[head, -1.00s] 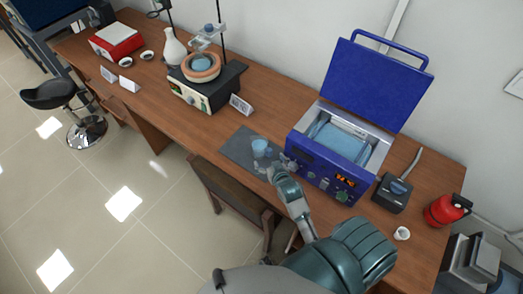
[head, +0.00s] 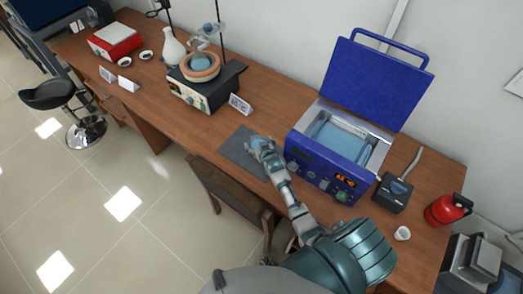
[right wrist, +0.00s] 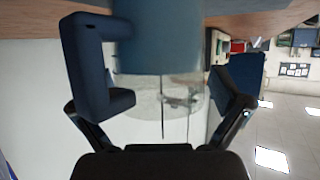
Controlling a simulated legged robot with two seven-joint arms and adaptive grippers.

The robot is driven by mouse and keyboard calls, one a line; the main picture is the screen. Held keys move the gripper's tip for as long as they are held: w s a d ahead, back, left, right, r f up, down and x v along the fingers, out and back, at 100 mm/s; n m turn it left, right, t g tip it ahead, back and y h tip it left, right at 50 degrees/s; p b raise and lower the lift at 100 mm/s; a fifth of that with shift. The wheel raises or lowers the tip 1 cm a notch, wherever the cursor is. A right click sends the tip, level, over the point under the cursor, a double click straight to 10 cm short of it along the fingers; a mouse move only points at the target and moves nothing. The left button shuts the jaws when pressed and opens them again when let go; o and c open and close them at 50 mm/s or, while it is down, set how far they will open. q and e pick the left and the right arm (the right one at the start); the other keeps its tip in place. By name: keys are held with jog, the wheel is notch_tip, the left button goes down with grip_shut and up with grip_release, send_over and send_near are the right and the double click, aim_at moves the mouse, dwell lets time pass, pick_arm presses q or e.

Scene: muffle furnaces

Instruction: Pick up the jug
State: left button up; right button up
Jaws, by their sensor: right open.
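The jug (head: 256,140) stands on a dark grey mat (head: 236,157) near the desk's front edge. In the head view my right gripper (head: 264,148) covers most of it. In the right wrist view the jug (right wrist: 160,42) fills the upper middle, with a blue body, a clear part and a dark blue handle (right wrist: 88,65) to the left. My right gripper (right wrist: 152,98) is open, with a finger on each side of the jug's body. The handle overlaps the left finger. I cannot tell whether the fingers touch the jug. My left gripper is not in view.
A blue furnace (head: 325,178) with its lid up stands right of the mat. A black device (head: 392,194), a small white cup (head: 402,233) and a red canister (head: 446,209) are farther right. A chair (head: 230,198) stands in front.

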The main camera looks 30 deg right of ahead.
jog(key=shift+w+d+f, duration=0.1)
jog(key=shift+w+f, duration=0.1)
jog(key=shift+w, duration=0.1)
jog(key=shift+s+r, duration=0.1)
jog(key=shift+r, duration=0.05)
jog(key=c, duration=1.8)
jog(key=shift+o, duration=0.2)
notch_tip(320, 180, up, 10)
jog(key=shift+p, duration=0.35)
